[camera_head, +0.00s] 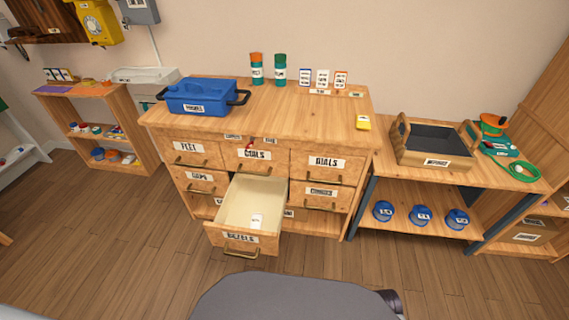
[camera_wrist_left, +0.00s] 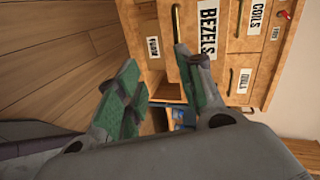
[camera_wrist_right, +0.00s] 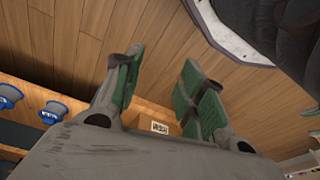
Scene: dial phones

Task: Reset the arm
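Neither gripper shows in the head view. In the left wrist view, my left gripper (camera_wrist_left: 155,58) has its two green-padded fingers apart with nothing between them. The drawer labelled BEZELS (camera_wrist_left: 208,30) lies beyond it, and I see no contact. In the right wrist view, my right gripper (camera_wrist_right: 162,60) is also spread and empty, over the wooden floor (camera_wrist_right: 75,40). In the head view, the BEZELS drawer (camera_head: 241,241) is pulled out of the wooden cabinet, with a small white labelled item (camera_head: 256,221) inside.
The open drawer juts out over the floor.

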